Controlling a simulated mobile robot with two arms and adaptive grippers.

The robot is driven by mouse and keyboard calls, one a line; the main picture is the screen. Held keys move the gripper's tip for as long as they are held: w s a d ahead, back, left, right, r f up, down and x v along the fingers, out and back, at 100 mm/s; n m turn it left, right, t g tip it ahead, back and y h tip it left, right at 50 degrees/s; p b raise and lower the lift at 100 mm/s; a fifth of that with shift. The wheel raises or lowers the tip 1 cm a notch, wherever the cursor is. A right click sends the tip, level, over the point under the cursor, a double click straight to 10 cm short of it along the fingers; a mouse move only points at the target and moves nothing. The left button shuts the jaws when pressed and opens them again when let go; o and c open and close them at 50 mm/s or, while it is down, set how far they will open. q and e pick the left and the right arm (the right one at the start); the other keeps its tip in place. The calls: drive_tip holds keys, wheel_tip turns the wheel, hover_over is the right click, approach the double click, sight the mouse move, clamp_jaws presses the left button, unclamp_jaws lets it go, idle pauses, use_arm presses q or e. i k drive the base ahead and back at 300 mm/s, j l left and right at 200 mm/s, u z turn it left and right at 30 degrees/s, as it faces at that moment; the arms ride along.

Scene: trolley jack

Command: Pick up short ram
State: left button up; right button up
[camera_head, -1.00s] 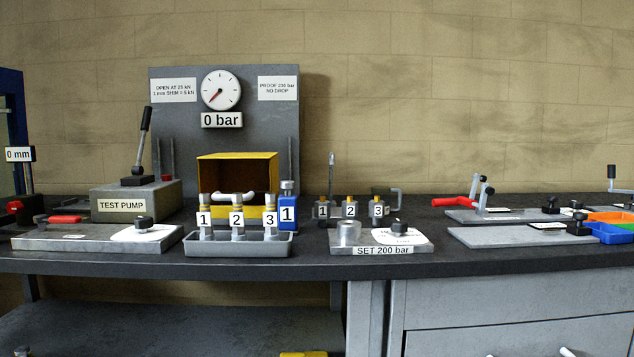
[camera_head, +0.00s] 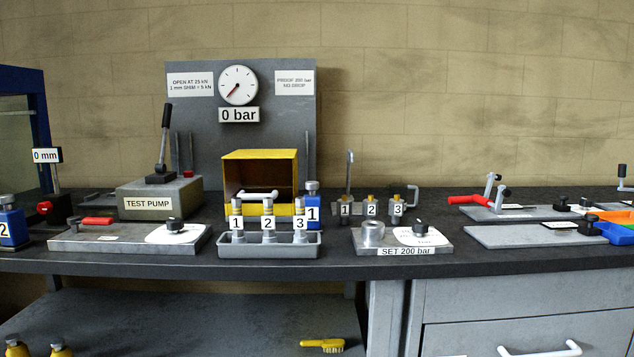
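I cannot tell for sure which thing is the short ram. A grey tray (camera_head: 268,251) on the bench holds metal cylinders tagged 1 (camera_head: 237,222), 2 (camera_head: 268,222) and 3 (camera_head: 299,222), all upright. A blue cylinder-like unit tagged 1 (camera_head: 312,206) stands just behind the tray's right end. Another blue unit, tagged 2 (camera_head: 10,222), is cut off at the left edge. Two yellow pieces with dark tops (camera_head: 38,348) show partly on the lower shelf at the bottom left. Neither of my grippers is in view.
The test pump (camera_head: 158,200) and an open-fronted yellow box (camera_head: 260,160) stand behind. Flat plates (camera_head: 130,240) and the "SET 200 bar" block (camera_head: 400,244) line the front. A yellow brush (camera_head: 323,345) lies on the lower shelf (camera_head: 190,320), whose middle is clear. Drawers are at right.

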sight(312, 204)
drive_tip(key=i, duration=1.45)
